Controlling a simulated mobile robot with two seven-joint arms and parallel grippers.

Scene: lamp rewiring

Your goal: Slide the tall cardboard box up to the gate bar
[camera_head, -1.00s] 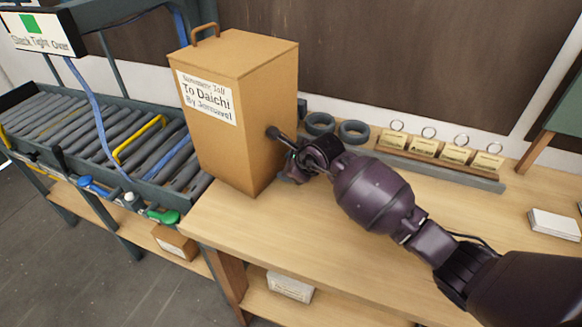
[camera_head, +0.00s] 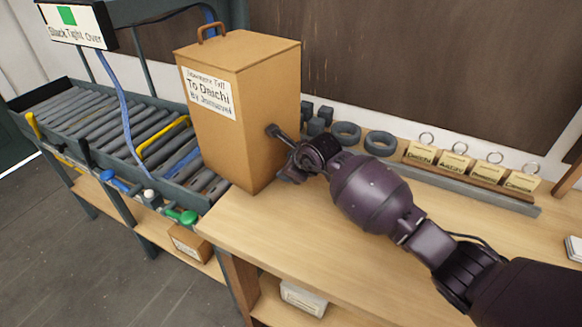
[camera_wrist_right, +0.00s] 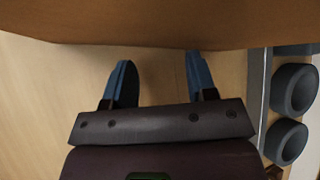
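The tall cardboard box (camera_head: 255,110) stands upright, with a brown handle on top and a "To Daichi" label. My right gripper (camera_head: 282,155) is at the box's right face. In the right wrist view its blue fingers (camera_wrist_right: 158,65) are spread with nothing between them, tips at the box's wall (camera_wrist_right: 150,22). My left gripper is not in view.
Dark rings (camera_head: 347,134) and a rack of tagged cards (camera_head: 470,165) stand along the bench's back, right of the box. Blue and green handles (camera_head: 182,215) line the conveyor's front. A sign (camera_head: 72,25) hangs upper left. The bench front is clear.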

